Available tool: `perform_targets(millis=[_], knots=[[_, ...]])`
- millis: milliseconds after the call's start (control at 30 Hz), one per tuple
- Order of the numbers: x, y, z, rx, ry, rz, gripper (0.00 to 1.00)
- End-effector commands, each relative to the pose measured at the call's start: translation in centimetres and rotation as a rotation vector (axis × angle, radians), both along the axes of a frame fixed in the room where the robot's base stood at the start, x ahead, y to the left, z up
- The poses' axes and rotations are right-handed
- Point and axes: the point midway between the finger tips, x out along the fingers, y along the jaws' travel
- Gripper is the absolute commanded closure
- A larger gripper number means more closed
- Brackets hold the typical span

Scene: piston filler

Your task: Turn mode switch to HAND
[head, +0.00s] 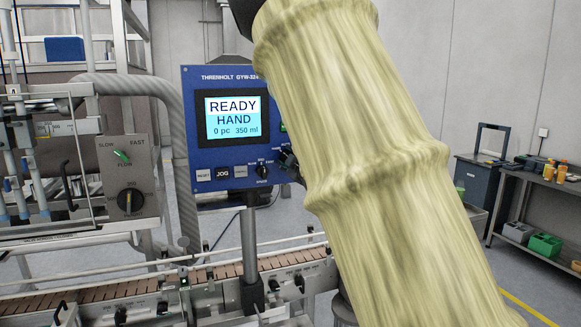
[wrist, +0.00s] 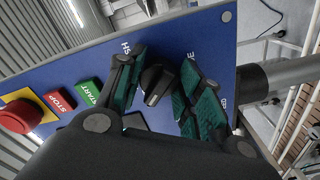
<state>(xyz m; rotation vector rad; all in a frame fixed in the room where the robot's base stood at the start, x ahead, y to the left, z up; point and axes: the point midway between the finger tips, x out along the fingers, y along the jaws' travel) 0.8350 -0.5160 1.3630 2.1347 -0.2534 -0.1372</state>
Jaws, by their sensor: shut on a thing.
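The mode switch, a black knob (wrist: 154,82), is on the blue control panel (wrist: 65,67) in the wrist view. My gripper (wrist: 160,88) has its green-padded fingers on both sides of the knob and is shut on it. The lettering around the knob is mostly covered by the fingers. The panel's screen (head: 233,118) in the head view reads READY, HAND, 0 pc and 350 ml.
A red mushroom button (wrist: 16,116), a red STOP button (wrist: 59,103) and a green START button (wrist: 89,91) share the panel. A grey post (head: 249,240) carries the panel beside the conveyor (head: 95,295). A grey switch box (head: 124,178) stands left.

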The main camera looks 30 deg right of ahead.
Motion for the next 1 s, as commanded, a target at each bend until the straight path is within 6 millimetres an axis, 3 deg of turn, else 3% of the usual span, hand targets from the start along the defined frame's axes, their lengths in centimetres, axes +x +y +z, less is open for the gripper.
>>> perform_targets(millis=[533,567,667,1000], knots=[[-0.01,0.01,-0.08,-0.03,0.009,0.0,0.88],[-0.01,0.01,-0.08,-0.03,0.009,0.0,0.62],[-0.01,0.01,-0.08,-0.029,0.009,0.001,0.44],[-0.07,0.01,-0.03,-0.029,0.008,0.001,0.42]])
